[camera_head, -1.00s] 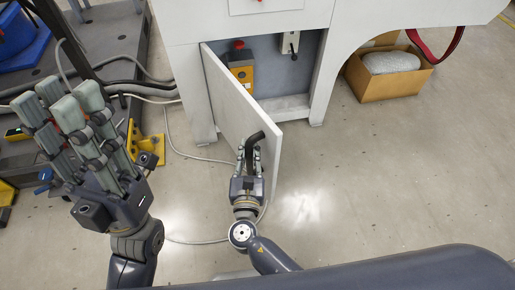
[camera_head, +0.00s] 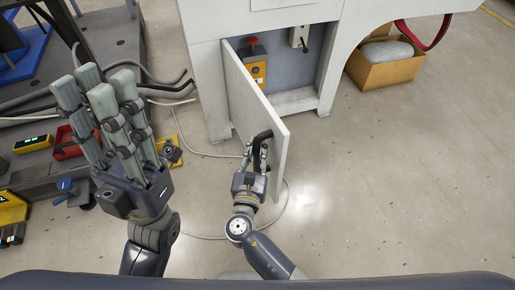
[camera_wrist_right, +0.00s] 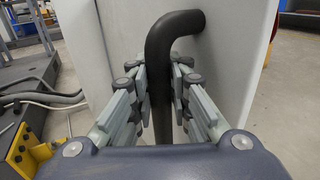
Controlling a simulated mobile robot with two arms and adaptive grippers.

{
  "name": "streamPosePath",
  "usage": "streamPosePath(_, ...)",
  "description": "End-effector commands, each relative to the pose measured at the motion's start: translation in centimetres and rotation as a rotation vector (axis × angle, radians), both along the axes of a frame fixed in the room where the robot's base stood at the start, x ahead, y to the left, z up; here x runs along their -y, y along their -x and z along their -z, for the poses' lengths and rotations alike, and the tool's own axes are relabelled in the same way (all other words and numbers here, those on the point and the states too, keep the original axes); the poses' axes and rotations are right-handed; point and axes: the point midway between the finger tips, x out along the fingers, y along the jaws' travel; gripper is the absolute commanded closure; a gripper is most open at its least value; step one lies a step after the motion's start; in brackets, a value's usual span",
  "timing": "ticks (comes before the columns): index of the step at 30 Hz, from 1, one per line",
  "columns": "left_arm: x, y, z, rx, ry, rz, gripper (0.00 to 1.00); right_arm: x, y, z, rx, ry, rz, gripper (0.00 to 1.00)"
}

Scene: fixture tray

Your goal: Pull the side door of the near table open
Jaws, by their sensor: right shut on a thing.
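The side door (camera_head: 257,108) of the near table (camera_head: 207,75) is a light grey panel that stands swung open, away from the cabinet opening. Its dark curved handle (camera_head: 264,136) is on the door's outer face. My right gripper (camera_head: 257,158) is shut around the handle; in the right wrist view the fingers (camera_wrist_right: 161,95) close on both sides of the black handle (camera_wrist_right: 174,38). My left gripper (camera_head: 108,100) is at the left with its fingers spread upward, empty and away from the door.
Inside the opening are a yellow box with a red button (camera_head: 255,65) and a lever switch (camera_head: 301,40). A cardboard box (camera_head: 386,68) stands on the floor at the right. Cables (camera_head: 205,153) lie on the floor left of the door.

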Motion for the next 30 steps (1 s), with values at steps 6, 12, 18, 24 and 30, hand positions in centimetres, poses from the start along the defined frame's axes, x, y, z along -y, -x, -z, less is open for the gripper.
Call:
streamPosePath(6, 0.0, 0.0, 0.1, -0.002, 0.000, 0.000, 0.72, 0.2, 0.4, 0.6, -0.011, 0.003, 0.005, 0.82)
streamPosePath(12, 0.0, -0.1, 0.1, -0.004, 0.001, 0.001, 0.72, 0.1, 0.3, 0.4, -0.007, 0.002, 0.003, 0.65)
streamPosePath(18, -0.1, -0.1, 0.0, -0.002, 0.003, -0.002, 0.72, 0.1, 0.2, 0.3, -0.005, 0.000, 0.002, 0.65)
streamPosePath(24, 0.0, -0.1, 0.0, -0.001, 0.002, -0.001, 0.72, -0.2, 2.1, 0.3, -0.007, 0.000, 0.001, 0.65)
streamPosePath(30, 0.0, 0.0, 0.0, -0.001, 0.000, -0.001, 0.72, -0.8, 6.4, 0.4, -0.009, 0.001, 0.001, 0.65)
